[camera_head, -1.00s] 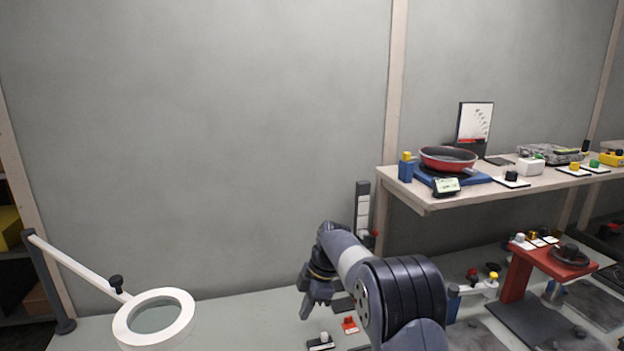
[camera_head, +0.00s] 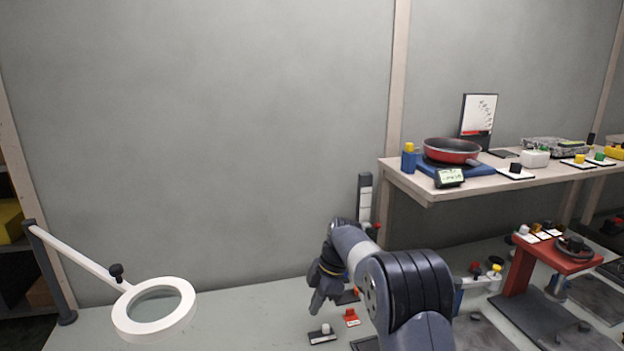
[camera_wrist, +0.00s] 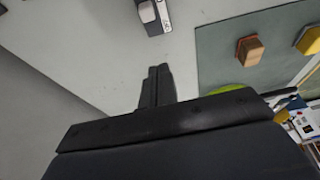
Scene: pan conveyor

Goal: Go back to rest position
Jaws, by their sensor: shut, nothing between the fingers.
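My gripper (camera_head: 320,300) hangs over the grey bench (camera_head: 240,325), left of my arm's elbow in the head view. Its fingers point downward. In the wrist view the fingers (camera_wrist: 156,88) are pressed together, with nothing held between them. Bare bench surface lies beyond the fingertips there. A gap shows between the gripper and the back wall.
A magnifier lamp (camera_head: 185,318) stands at the left. Small black-based blocks (camera_head: 322,336) and a red block (camera_head: 351,317) sit near my gripper. A shelf (camera_head: 405,177) with a red pan (camera_head: 452,151) is at the right, above a red stand (camera_head: 520,268). The left bench is mostly clear.

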